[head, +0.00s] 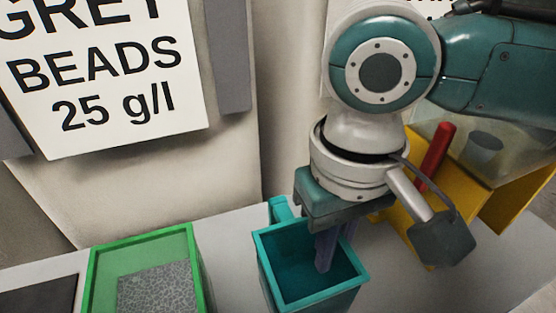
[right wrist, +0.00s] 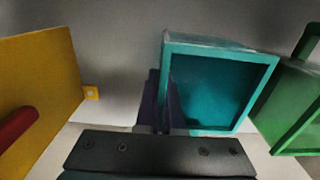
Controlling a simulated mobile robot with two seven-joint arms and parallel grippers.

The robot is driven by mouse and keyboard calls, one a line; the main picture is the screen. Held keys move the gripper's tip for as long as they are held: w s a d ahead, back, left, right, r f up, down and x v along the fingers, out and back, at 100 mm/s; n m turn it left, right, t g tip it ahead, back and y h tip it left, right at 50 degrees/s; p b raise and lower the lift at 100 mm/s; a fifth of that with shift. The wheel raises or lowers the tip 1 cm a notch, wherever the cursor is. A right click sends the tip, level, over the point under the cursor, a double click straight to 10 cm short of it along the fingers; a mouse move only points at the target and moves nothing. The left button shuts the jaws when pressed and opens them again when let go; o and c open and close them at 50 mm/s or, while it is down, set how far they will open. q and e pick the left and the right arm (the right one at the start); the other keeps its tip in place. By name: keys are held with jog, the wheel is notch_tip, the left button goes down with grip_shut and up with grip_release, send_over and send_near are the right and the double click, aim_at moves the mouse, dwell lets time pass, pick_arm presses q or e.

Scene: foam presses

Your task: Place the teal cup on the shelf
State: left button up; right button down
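The teal cup (head: 268,272) is a square, open-topped box with a handle at its back left, in the lower middle of the head view. It looks empty and upright, over or on the pale shelf (head: 232,232); its underside is hidden. In the right wrist view the cup (right wrist: 215,90) is right of centre. My right gripper (head: 336,248) points down at the cup's right wall, one purple finger inside and one outside. The fingers (right wrist: 157,100) are close together and look shut on that wall. My left gripper is not in view.
A green box (head: 200,270) with grey beads stands left of the cup. A yellow box (head: 400,212) with a red handle (head: 437,150) stands to the right. A sign (head: 110,80) reading "GREY BEADS 25 g/l" hangs behind. A dark panel (head: 38,298) lies at far left.

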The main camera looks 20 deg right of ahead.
jog(key=shift+f, duration=0.25)
jog(key=c, duration=1.5)
grip_release()
jog(key=o, duration=0.5)
jog(key=shift+c, duration=0.2)
